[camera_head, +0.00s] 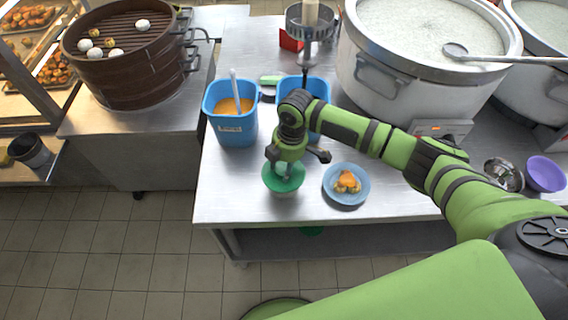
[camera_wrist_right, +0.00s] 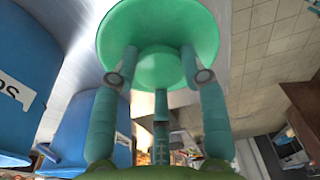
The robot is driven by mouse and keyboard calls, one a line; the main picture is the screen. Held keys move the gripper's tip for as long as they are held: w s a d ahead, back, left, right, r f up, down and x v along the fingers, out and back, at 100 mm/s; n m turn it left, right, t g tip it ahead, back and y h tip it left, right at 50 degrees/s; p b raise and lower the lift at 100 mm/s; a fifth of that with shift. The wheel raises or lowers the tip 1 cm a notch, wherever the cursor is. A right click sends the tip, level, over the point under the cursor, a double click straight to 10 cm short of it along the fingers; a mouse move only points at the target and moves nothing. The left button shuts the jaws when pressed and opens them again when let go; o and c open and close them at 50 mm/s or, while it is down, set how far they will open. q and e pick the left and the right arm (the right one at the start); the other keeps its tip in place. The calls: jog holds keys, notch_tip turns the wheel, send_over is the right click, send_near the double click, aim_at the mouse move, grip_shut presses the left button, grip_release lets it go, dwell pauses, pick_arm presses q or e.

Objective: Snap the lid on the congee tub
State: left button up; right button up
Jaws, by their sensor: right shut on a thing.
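The green round lid (camera_head: 284,180) is at the front left of the steel table, under my right gripper (camera_head: 286,166). In the right wrist view the lid (camera_wrist_right: 160,22) fills the top centre. There the fingers of my right gripper (camera_wrist_right: 160,62) close around its raised middle part. A pale rim, seemingly the congee tub (camera_head: 286,194), shows just under the lid's front edge. The lid and gripper hide most of it, so I cannot tell whether the lid is seated. My left gripper is not in view.
A blue plate (camera_head: 334,191) of food stands just right of the lid. Two blue containers, one with orange liquid (camera_head: 237,128) and one partly hidden (camera_head: 317,84), stand behind. A large congee stockpot (camera_head: 378,88) fills the back. The table's front edge (camera_head: 218,224) is close.

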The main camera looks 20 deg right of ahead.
jog(key=shift+p, duration=0.3)
dwell(0.5)
dwell(0.4)
jog(key=o, duration=0.9)
jog(key=o, duration=0.5)
notch_tip(320, 180, up, 5)
jog(key=p, duration=0.5)
jog(key=shift+f, duration=0.15)
jog(key=shift+r, duration=1.1)
